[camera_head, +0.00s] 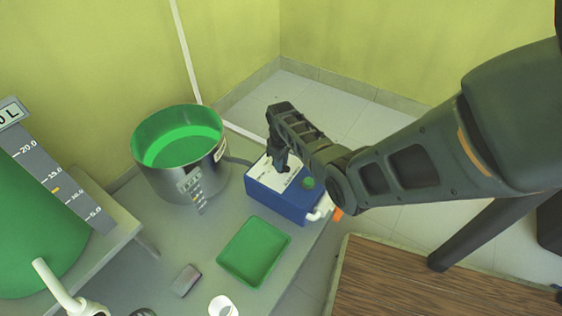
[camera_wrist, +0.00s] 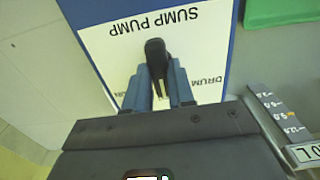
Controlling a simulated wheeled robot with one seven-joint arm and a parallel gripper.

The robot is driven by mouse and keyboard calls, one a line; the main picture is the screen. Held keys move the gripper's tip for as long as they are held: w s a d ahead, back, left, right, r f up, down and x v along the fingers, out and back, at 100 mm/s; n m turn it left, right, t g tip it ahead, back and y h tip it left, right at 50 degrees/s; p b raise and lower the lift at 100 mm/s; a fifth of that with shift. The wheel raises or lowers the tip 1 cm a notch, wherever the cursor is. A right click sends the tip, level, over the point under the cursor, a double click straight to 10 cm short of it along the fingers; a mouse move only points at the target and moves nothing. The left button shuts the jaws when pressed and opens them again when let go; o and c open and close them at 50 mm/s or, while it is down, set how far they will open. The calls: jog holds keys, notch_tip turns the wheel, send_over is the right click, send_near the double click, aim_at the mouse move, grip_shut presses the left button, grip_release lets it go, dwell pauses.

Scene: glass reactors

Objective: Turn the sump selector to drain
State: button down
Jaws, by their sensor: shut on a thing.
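The sump pump box (camera_head: 283,203) is blue with a white top plate and stands on the grey bench. Its "SUMP PUMP" lettering shows upside down in the wrist view. The black selector handle (camera_wrist: 155,52) rises from the white plate (camera_wrist: 112,58). My gripper (camera_wrist: 160,84) is shut on this handle, with one blue-grey finger on each side. A "DRUM" label shows right of the fingers, with other lettering partly covered. In the head view my gripper (camera_head: 281,163) points down onto the box top and hides most of the handle. Which label the handle points at I cannot tell.
A metal drum (camera_head: 170,186) with green inside stands left of the box. A green tray (camera_head: 254,251) lies in front of it. A green tank (camera_head: 35,215) is at far left. A small grey-pink block (camera_head: 187,280) lies on the bench. A wooden surface (camera_head: 420,290) is at lower right.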

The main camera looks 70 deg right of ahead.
jog(key=shift+m, duration=0.3)
jog(key=m+p, duration=0.2)
jog(key=m, duration=0.1)
jog(key=shift+m, duration=0.3)
jog(key=shift+m+p, duration=0.45)
jog(key=shift+m, duration=1.85)
jog(key=c, duration=1)
grip_release()
jog(key=shift+o, duration=0.2)
jog(key=shift+r, duration=0.1)
notch_tip(320, 180, up, 8)
jog(key=p, duration=0.4)
jog(key=shift+f, duration=0.2)
